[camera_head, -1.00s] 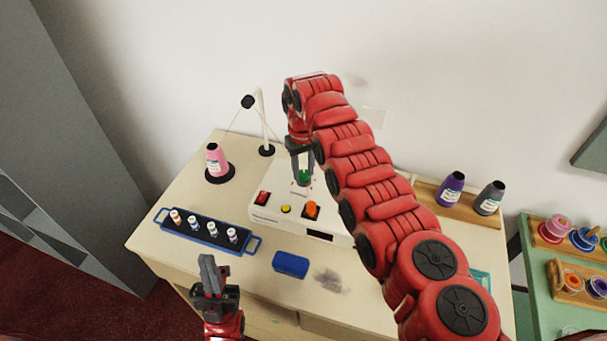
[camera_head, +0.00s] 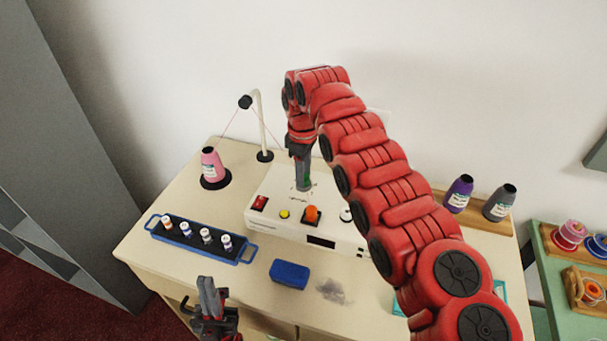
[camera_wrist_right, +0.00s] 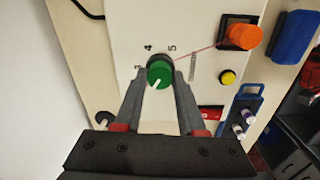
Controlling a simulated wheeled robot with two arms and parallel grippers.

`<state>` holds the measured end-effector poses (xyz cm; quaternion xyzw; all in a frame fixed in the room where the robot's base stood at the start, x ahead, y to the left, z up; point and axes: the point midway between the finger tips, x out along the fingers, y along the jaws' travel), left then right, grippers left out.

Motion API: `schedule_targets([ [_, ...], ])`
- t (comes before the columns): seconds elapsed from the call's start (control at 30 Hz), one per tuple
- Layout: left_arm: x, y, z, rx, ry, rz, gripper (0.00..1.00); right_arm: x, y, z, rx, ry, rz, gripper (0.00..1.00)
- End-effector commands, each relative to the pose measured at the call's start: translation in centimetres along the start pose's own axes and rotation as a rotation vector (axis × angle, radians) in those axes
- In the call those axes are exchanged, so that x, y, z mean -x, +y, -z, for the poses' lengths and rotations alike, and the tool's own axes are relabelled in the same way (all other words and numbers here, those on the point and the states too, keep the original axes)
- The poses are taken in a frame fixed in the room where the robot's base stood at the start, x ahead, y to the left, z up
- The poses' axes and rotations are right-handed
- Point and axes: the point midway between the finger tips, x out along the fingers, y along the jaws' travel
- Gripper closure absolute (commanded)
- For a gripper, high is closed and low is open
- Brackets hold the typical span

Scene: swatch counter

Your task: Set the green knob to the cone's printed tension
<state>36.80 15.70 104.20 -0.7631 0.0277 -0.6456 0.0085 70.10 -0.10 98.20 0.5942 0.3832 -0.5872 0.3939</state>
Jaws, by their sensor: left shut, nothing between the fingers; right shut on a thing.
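The green knob (camera_wrist_right: 160,70) sits on the white machine's face, with the numbers 3, 4 and 5 printed around it. Its white mark points to the lower left in the right wrist view, near the 3 side. My right gripper (camera_head: 304,187) is shut on the knob, one finger on each side. In the head view the knob is mostly hidden by the fingers. The pink cone (camera_head: 210,163) stands upright on a black disc at the left; its label is too small to read. My left gripper (camera_head: 208,287) is shut and empty in front of the counter.
A thread runs from the cone over a white post (camera_head: 262,125). A blue-handled tray of spools (camera_head: 196,243) and a blue block (camera_head: 289,273) lie in front.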

Motion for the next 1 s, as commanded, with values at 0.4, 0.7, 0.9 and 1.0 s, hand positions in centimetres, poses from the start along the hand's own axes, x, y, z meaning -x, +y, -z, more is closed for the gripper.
schedule_targets([
  [0.4,0.13,0.01,-0.03,0.0,0.0,0.0,1.0,0.03,0.02,0.02,0.042,0.001,-0.001,1.0],
  [0.7,0.12,0.0,-0.02,0.0,0.0,0.0,1.0,0.03,0.01,0.02,0.041,0.001,-0.001,0.45],
  [0.9,0.12,0.01,-0.03,0.0,0.0,0.0,1.0,0.03,0.01,0.01,0.04,0.001,-0.001,0.31],
  [1.0,0.12,0.01,-0.03,0.0,0.0,0.0,1.0,0.02,0.01,0.01,0.04,0.001,0.0,0.31],
])
